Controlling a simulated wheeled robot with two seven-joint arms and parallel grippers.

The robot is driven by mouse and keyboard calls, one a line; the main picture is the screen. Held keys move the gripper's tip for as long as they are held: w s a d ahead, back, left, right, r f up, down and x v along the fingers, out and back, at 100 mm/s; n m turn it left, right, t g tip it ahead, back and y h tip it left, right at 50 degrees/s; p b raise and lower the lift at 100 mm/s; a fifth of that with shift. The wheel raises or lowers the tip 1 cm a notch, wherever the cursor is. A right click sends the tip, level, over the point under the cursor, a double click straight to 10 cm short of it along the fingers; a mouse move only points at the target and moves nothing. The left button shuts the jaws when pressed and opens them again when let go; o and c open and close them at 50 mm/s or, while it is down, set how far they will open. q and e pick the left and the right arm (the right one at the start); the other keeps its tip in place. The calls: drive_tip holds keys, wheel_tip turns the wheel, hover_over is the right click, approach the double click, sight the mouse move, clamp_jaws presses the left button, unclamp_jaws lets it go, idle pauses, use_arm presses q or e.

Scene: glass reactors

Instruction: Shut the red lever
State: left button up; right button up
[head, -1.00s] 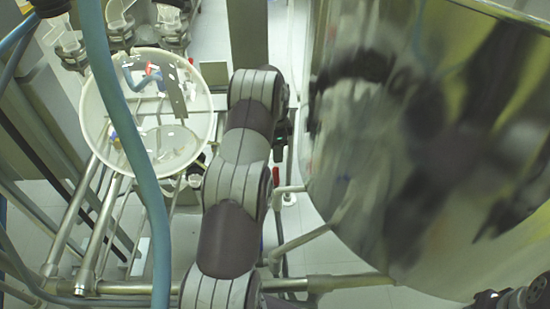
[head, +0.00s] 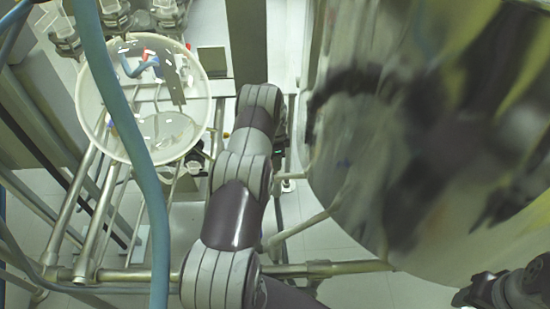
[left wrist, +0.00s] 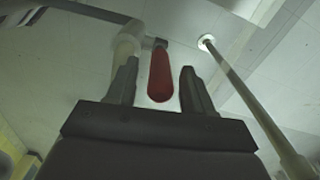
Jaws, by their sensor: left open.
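The red lever (left wrist: 161,78) shows in the left wrist view, hanging from a dark mount beside a pale pipe (left wrist: 127,42). My left gripper (left wrist: 160,66) is open, with one dark finger on each side of the lever in the picture and visible gaps between. I cannot tell whether the lever lies at the same depth as the fingers. In the head view my left arm rises through the middle and hides most of its gripper; I cannot make out the lever there.
A large reflective vessel (head: 430,130) fills the right of the head view. A round glass vessel (head: 150,100) stands at left behind a blue hose (head: 118,110). A horizontal metal pipe (head: 325,268) crosses the bottom. A thin rod (left wrist: 245,95) runs right of the gripper.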

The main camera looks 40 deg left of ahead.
use_arm(q)
clamp_jaws()
drive_tip(key=shift+s+a+f+h, duration=0.1)
drive_tip(key=shift+s+a+h, duration=0.2)
drive_tip(key=s+a+t+h+b, duration=0.1)
drive_tip(key=b, duration=0.1)
drive_tip(key=s+a+t+h+b, duration=0.1)
drive_tip(key=b, duration=0.1)
drive_tip(key=shift+a+f+t+h, duration=0.1)
drive_tip(key=shift+f+t+h, duration=0.2)
unclamp_jaws()
drive_tip(key=shift+w, duration=0.1)
